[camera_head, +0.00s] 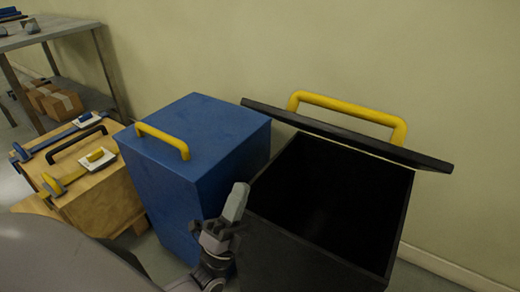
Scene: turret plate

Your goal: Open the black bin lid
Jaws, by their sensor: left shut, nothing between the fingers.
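The black bin (395,240) stands at the right with its dark inside in view. Its black lid (345,137) is raised and tilted up at the back edge, towards the wall. A yellow handle (350,106) on the lid shows behind its upper edge. My left gripper (236,203) is shut and empty, pointing up at the near left side of the bin, in front of the blue bin. It is apart from the lid and the handle. My right gripper is not in view.
A closed blue bin (205,130) with a yellow handle stands directly left of the black bin. A wooden box (100,195) with tools on top is further left. A shelf (55,35) with cardboard boxes (55,100) stands at the back left. A plain wall is close behind.

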